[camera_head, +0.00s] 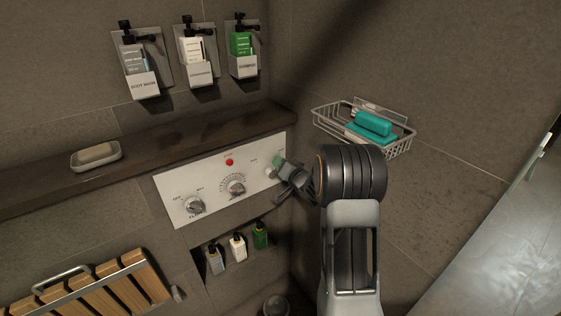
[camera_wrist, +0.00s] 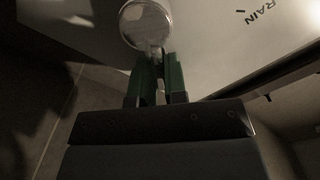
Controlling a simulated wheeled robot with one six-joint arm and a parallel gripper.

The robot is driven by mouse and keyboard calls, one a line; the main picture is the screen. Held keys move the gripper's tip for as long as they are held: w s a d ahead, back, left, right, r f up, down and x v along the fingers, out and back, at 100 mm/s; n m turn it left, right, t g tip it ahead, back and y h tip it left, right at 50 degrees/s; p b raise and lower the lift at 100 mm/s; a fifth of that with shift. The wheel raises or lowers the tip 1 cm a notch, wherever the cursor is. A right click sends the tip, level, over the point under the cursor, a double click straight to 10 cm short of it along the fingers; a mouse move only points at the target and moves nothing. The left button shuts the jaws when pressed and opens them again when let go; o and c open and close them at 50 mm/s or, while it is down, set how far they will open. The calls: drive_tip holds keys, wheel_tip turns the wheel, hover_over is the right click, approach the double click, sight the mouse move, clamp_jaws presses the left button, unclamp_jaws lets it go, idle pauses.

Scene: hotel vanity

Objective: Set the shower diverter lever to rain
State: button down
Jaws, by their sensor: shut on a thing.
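The white shower control panel (camera_head: 208,172) is on the tiled wall below the dark ledge. The diverter lever is at the panel's right end, mostly hidden by my gripper (camera_head: 283,168) in the head view. In the wrist view its round clear hub (camera_wrist: 146,22) shows at the top. My gripper's green-sided fingers (camera_wrist: 159,75) are shut on the lever's narrow stem just below the hub. The printed word RAIN (camera_wrist: 259,17) is on the panel to the right of the hub, apart from the fingers.
A dial (camera_head: 236,188) and another knob (camera_head: 195,206) are left of my gripper. A wire basket (camera_head: 325,120) with teal items is above my wrist. Several small bottles (camera_head: 238,247) stand in a niche below. A soap dish (camera_head: 76,162) sits on the ledge.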

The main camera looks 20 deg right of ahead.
sight(261, 164)
idle(0.3)
drive_tip(key=n+b, duration=0.1)
drive_tip(key=a+n+b, duration=0.1)
drive_tip(key=n+b, duration=0.2)
drive_tip(key=shift+s+a+r+n+b, duration=0.15)
drive_tip(key=shift+a+r+n+b, duration=0.15)
drive_tip(key=shift+a+b, duration=0.1)
drive_tip(key=n+b, duration=0.1)
drive_tip(key=b, duration=0.1)
drive_tip(key=a+n+b, duration=0.1)
drive_tip(key=n, duration=0.1)
drive_tip(key=shift+s+a+n+b, duration=0.15)
drive_tip(key=shift+a+n+b, duration=0.05)
drive_tip(key=shift+n+b, duration=0.15)
drive_tip(key=n+b, duration=0.2)
drive_tip(key=a+n+b, duration=0.1)
drive_tip(key=b, duration=0.1)
drive_tip(key=a+n+b, duration=0.1)
drive_tip(key=n+b, duration=0.1)
drive_tip(key=shift+s+a+f+n, duration=0.1)
drive_tip(key=shift+s+f+n, duration=0.1)
drive_tip(key=shift+n, duration=0.15)
drive_tip(key=shift+a+n+b, duration=0.25)
drive_tip(key=shift+n+b, duration=0.65)
drive_tip(key=shift+b, duration=0.15)
drive_tip(key=c, duration=1.3)
unclamp_jaws()
drive_tip(key=shift+c, duration=0.2)
drive_tip(key=shift+o, duration=0.9)
drive_tip(key=shift+f, duration=0.1)
